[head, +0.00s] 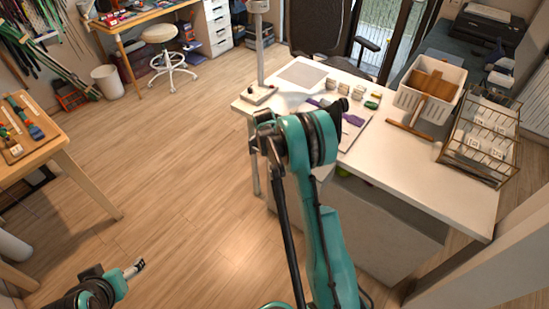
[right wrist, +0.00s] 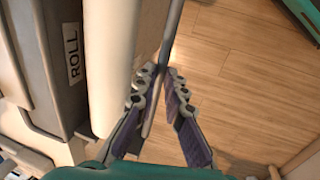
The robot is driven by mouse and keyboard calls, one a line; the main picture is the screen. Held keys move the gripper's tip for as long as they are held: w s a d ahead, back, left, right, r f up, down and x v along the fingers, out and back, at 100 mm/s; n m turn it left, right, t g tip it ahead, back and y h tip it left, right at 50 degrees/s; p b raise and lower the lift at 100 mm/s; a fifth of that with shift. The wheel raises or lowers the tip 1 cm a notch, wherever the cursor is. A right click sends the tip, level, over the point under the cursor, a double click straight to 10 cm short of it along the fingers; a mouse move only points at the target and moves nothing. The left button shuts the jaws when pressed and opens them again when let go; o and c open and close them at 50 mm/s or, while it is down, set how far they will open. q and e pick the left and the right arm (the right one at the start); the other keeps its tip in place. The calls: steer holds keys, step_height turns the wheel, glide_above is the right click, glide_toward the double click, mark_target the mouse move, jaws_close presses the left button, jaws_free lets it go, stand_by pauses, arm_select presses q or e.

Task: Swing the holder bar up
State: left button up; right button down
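The holder bar (right wrist: 172,30) is a thin grey rod in the right wrist view, running down from the top edge between the fingers of my right gripper (right wrist: 162,72). Both fingertips sit against it, and the gripper looks shut on it. A white roll (right wrist: 110,65) stands just left of the bar, beside a dark grey holder (right wrist: 40,70) labelled ROLL (right wrist: 72,53). In the head view my right arm hides most of this spot. My left gripper (head: 134,267) is low at the left over bare floor, holding nothing visible; its finger gap is too small to judge.
A white table (head: 420,170) carries a lamp stand (head: 260,93), a white basket (head: 412,100) with wooden pieces and a wire rack (head: 488,135). A wooden side table (head: 40,150) stands at the left. The floor (head: 170,180) between them is clear.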

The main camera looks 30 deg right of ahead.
steer(key=shift+w+d+r+g+y, duration=0.1)
steer(key=shift+w+d+g+y, duration=0.15)
steer(key=shift+d+y, duration=0.4)
steer(key=c, duration=1.6)
jaws_free()
steer(key=shift+a, duration=0.1)
steer(key=shift+r, duration=0.1)
steer(key=r, duration=0.7)
steer(key=a+r, duration=0.1)
steer(key=r, duration=0.3)
steer(key=shift+s+r, duration=0.25)
steer(key=shift+r, duration=0.1)
